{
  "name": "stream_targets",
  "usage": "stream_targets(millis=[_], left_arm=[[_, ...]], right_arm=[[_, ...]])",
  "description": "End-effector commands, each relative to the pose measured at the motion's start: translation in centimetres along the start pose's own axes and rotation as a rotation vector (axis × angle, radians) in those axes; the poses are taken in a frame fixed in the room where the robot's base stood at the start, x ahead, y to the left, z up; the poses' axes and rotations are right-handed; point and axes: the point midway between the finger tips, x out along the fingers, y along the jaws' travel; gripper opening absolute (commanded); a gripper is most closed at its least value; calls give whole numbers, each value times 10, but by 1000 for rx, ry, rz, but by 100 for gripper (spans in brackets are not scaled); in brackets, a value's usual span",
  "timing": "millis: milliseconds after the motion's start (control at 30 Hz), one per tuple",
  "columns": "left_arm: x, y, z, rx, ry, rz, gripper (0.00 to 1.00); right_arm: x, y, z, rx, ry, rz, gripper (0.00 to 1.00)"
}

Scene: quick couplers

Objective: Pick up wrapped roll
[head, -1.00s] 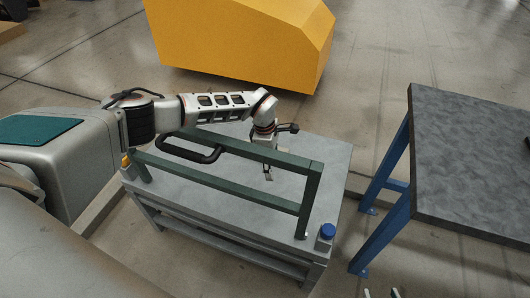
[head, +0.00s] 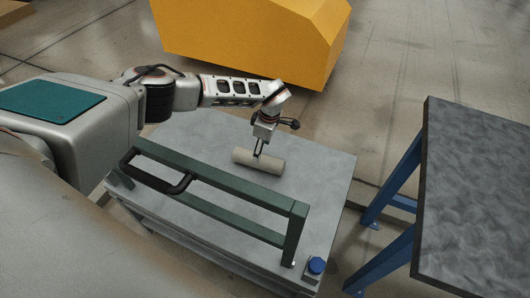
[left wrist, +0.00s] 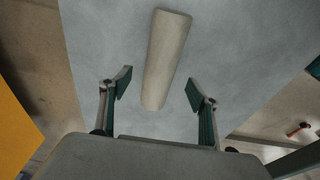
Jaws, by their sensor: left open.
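The wrapped roll (head: 270,167) is a beige-grey cylinder lying on its side on the grey top of a low table (head: 325,180), behind the green rail. My left gripper (head: 258,154) points down at the roll, at or just above its middle; the head view does not show clearly whether they touch. In the left wrist view the roll (left wrist: 166,58) runs lengthwise, with its near end between the open fingers of my left gripper (left wrist: 158,90). A gap shows on both sides, wider on the right. My right gripper is not in view.
A green frame (head: 225,196) with a black handle (head: 158,178) stands along the table's near side. A blue button (head: 316,265) sits at the near right corner. A dark-topped table (head: 475,190) with blue legs stands to the right. A yellow block (head: 250,35) stands behind.

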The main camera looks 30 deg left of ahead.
Motion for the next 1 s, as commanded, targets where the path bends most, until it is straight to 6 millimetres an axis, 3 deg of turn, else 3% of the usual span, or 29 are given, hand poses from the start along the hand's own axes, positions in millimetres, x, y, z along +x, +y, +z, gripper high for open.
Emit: stream_targets(millis=[367, 700, 933, 967, 1000], left_arm=[[34, -1, 0, 1, 0, -3, 61], [80, -3, -1, 0, 0, -7, 61], [77, 1, -2, 0, -1, 1, 61], [76, 1, -2, 0, -1, 1, 58], [76, 0, -2, 0, -1, 1, 48]], right_arm=[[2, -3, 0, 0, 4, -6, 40], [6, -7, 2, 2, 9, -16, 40], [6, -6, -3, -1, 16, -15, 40], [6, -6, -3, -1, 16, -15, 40], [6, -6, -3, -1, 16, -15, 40]])
